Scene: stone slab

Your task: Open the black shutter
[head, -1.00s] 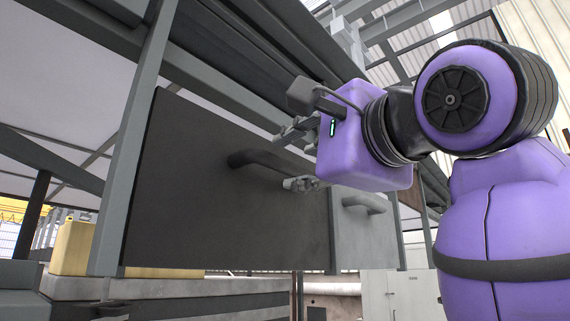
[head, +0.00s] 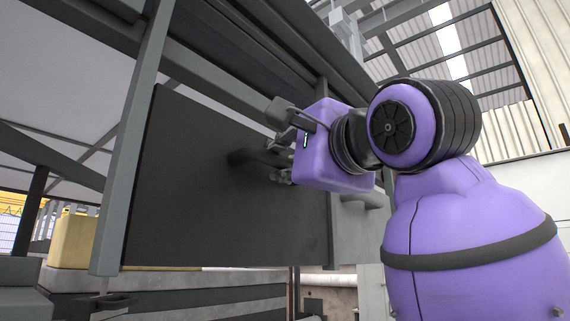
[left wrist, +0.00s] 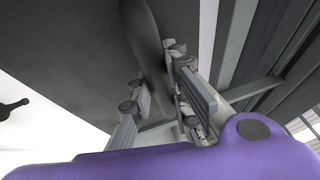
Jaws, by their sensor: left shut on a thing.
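The black shutter (head: 210,210) is a flat dark panel in the grey frame, left of centre in the head view. Its dark bar handle (head: 246,157) sticks out from the panel's face. My left gripper (head: 284,160) is at the right part of the handle, with its fingers shut on it. In the left wrist view the handle (left wrist: 148,40) runs down between the fingers of the gripper (left wrist: 160,95), and the panel (left wrist: 75,45) fills the upper left. My right gripper is not in view.
A grey panel (head: 345,235) with its own handle stands right of the black shutter, partly behind my arm. A grey post (head: 130,140) borders the shutter on the left. A yellow block (head: 75,243) is at the lower left. Beams run overhead.

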